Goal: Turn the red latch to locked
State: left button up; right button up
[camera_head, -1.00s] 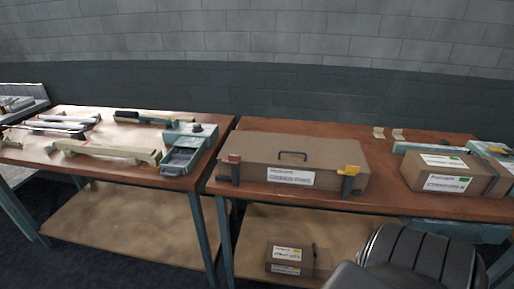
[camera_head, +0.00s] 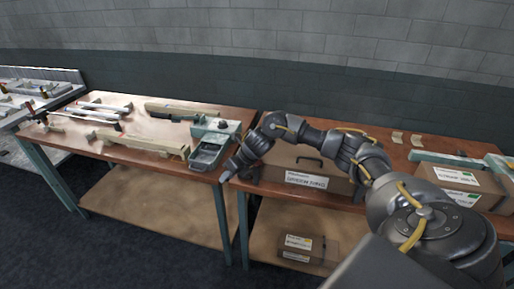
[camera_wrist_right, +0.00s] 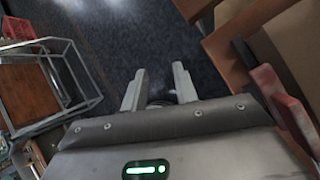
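The brown case (camera_head: 318,162) with a dark handle stands on the right-hand table. My right arm reaches across its front, and its gripper (camera_head: 228,174) is by the case's left front corner. This arm hides the red latch in the head view. In the right wrist view the red latch (camera_wrist_right: 284,98) shows at the right, on the brown case (camera_wrist_right: 296,42), beside the gripper and outside its fingers. The right gripper (camera_wrist_right: 159,70) is open, with empty space and dark floor between its fingers. The latch's exact angle is hard to tell. My left gripper is not in view.
A grey-green device with a tray (camera_head: 212,140) stands at the left table's right edge, close to my right gripper. Pale beams and rods lie farther left. A labelled box (camera_head: 462,182) is at the right. Another box (camera_head: 305,246) sits on the lower shelf.

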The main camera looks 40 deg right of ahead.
jog(key=s+d+r+n+g+h+p, duration=0.1)
jog(key=s+d+r+n, duration=0.2)
jog(key=d+r, duration=0.4)
jog(key=s+d+r+n+g+h, duration=0.1)
jog(key=s+d+r+n, duration=0.15)
jog(key=d+r, duration=0.45)
jog(key=p+x, duration=0.3)
jog(key=x, duration=0.7)
jog(key=shift+w+a+f, duration=0.15)
jog(key=shift+w+f, duration=0.1)
jog(key=shift+f, duration=0.35)
grip_shut()
jog(key=shift+a+t, duration=0.15)
jog(key=shift+t, duration=0.15)
